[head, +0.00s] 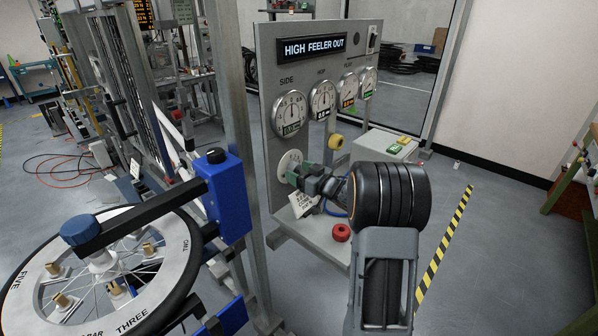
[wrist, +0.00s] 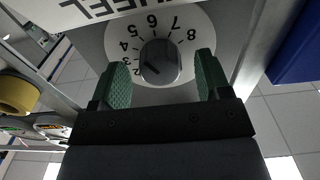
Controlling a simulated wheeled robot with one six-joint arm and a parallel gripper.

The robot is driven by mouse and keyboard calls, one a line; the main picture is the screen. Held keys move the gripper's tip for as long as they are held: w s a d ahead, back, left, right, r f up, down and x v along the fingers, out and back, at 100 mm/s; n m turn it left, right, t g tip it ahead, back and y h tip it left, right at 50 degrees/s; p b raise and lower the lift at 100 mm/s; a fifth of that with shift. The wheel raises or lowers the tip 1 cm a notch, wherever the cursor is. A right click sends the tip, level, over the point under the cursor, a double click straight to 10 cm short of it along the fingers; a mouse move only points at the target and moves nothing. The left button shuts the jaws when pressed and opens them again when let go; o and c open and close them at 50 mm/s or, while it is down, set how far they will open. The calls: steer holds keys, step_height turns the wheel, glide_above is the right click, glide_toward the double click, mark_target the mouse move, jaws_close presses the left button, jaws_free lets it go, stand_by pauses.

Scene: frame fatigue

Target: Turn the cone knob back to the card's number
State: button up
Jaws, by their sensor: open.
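The cone knob (wrist: 160,62) is dark and round, on a white numbered dial (wrist: 198,22) that shows upside down in the wrist view. My gripper (wrist: 162,66) is open, with one green finger on each side of the knob in the picture and a gap to each. In the head view my gripper (head: 298,174) is at the dial (head: 288,162) and hides the knob. A white card (head: 303,204) hangs below; its print is unreadable there.
A spoked wheel (head: 40,272) and blue clamp (head: 229,195) stand left.

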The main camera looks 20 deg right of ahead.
steer(key=shift+w, duration=0.2)
steer(key=shift+c, duration=0.2)
steer(key=c, duration=0.9)
steer(key=shift+b, duration=0.35)
